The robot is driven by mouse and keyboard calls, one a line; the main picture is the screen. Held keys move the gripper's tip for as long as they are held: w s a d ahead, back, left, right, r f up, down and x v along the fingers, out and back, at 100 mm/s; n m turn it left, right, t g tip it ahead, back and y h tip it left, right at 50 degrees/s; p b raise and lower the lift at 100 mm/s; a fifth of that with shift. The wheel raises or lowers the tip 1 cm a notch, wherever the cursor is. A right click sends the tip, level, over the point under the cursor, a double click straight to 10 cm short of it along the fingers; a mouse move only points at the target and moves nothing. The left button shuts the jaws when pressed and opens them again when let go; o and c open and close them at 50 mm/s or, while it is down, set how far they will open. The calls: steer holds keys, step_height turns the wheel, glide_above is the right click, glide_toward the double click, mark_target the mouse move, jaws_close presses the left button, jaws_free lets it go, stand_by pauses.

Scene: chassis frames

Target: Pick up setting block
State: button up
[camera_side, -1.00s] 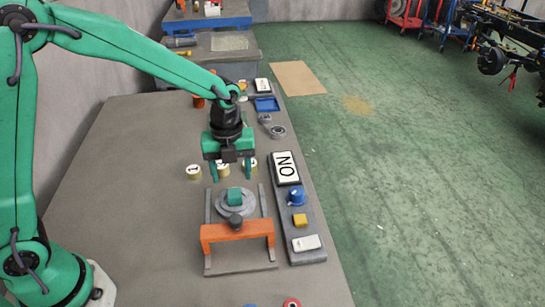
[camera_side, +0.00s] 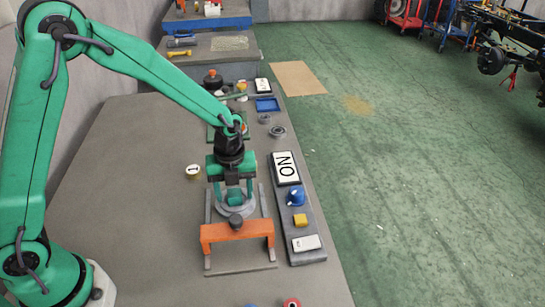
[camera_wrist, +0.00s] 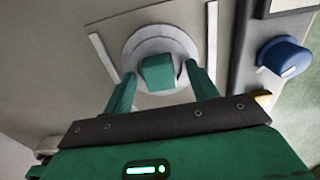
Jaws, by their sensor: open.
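The setting block is a small green block (camera_wrist: 157,72) on a round grey disc (camera_wrist: 132,45) in the wrist view. In the side view the block (camera_side: 235,196) is partly hidden by my gripper (camera_side: 234,188). In the wrist view my gripper (camera_wrist: 160,88) is open, with one green finger on each side of the block. There is a visible gap at the right finger; whether the left finger touches the block I cannot tell.
An orange bracket (camera_side: 215,234) with a dark knob (camera_side: 235,222) spans the rails in front of the disc. At right a grey panel carries an ON sign (camera_side: 286,168), a blue knob (camera_side: 296,197), a yellow button (camera_side: 300,220) and a white switch (camera_side: 306,243).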

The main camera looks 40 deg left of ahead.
mark_target(234, 192)
stand_by(0.4)
jaws_close()
steer(key=shift+r, duration=0.15)
step_height(234, 192, up, 10)
stand_by(0.7)
stand_by(0.4)
